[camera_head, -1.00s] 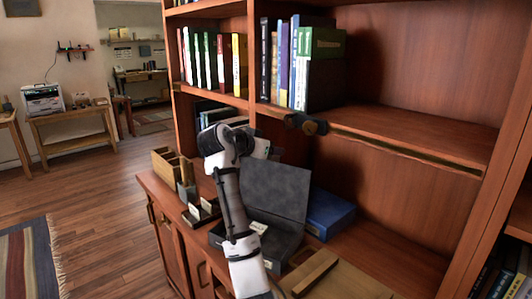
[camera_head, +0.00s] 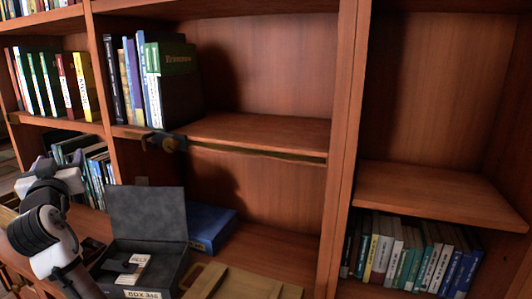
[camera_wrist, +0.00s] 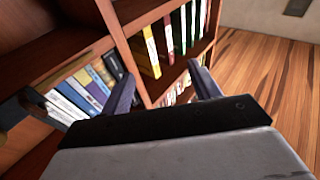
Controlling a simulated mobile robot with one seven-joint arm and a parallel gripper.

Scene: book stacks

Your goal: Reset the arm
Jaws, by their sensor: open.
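My arm (camera_head: 48,225) stands bent at the left edge of the head view, in front of the lower left shelves. Its gripper is hard to make out there. In the wrist view my gripper (camera_wrist: 164,90) is open, its two dark fingers spread apart with nothing between them. The fingers point toward the bookcase upright and the rows of books (camera_wrist: 88,88) beyond. No object is held.
The wooden bookcase (camera_head: 345,150) fills the view. A dark fitting (camera_head: 164,142) juts from the middle shelf's edge near my arm. Below are an open grey box (camera_head: 147,212), a blue box (camera_head: 208,228) and a wooden board (camera_head: 240,285). Books (camera_head: 410,255) stand at lower right.

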